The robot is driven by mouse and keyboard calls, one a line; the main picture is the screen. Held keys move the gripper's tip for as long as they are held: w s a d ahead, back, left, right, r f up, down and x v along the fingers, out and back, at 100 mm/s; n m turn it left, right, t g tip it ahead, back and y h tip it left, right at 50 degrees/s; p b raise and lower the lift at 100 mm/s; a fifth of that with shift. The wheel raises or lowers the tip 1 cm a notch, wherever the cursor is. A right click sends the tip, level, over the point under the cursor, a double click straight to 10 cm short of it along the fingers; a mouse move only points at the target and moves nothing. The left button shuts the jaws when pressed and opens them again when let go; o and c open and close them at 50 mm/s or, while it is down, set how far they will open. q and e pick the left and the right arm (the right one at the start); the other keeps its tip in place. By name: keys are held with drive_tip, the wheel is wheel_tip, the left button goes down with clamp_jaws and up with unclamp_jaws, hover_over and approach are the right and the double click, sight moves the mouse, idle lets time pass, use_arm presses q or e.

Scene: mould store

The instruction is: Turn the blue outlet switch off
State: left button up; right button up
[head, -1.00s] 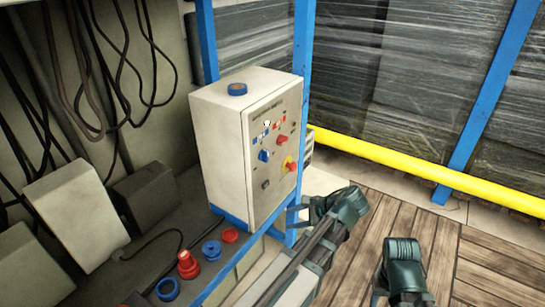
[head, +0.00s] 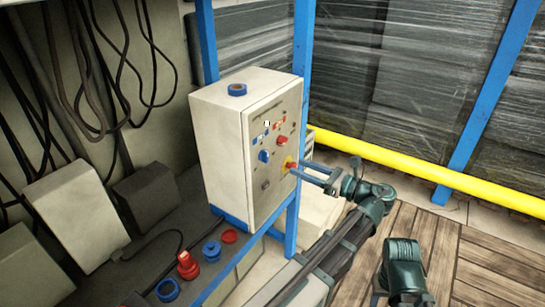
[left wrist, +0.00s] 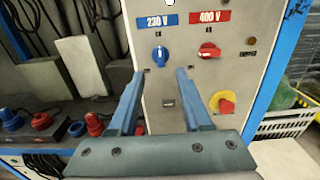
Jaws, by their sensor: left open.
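The blue outlet switch (head: 264,156) is a round knob on the front of a pale control box (head: 218,152). In the left wrist view the blue switch (left wrist: 159,56) sits under a blue "230 V" label (left wrist: 157,22), its pale mark roughly upright. My left gripper (head: 297,169) is open and empty, its fingers pointing at the panel near the yellow-and-red knob in the head view. In the left wrist view the fingertips (left wrist: 160,73) lie either side of and slightly below the blue switch. Contact cannot be told. My right gripper is not seen.
A red switch (left wrist: 209,51) under a red "400 V" label sits right of the blue one. A red knob on yellow (left wrist: 223,102) is lower right. Blue frame posts (head: 303,75) stand beside the box. Red and blue fittings (head: 188,265) stand on the bench left.

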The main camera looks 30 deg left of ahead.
sight(268, 154)
use_arm(q)
drive_tip(key=a, duration=1)
drive_tip(key=shift+w+a, duration=0.3)
drive_tip(key=shift+w, duration=0.1)
clamp_jaws()
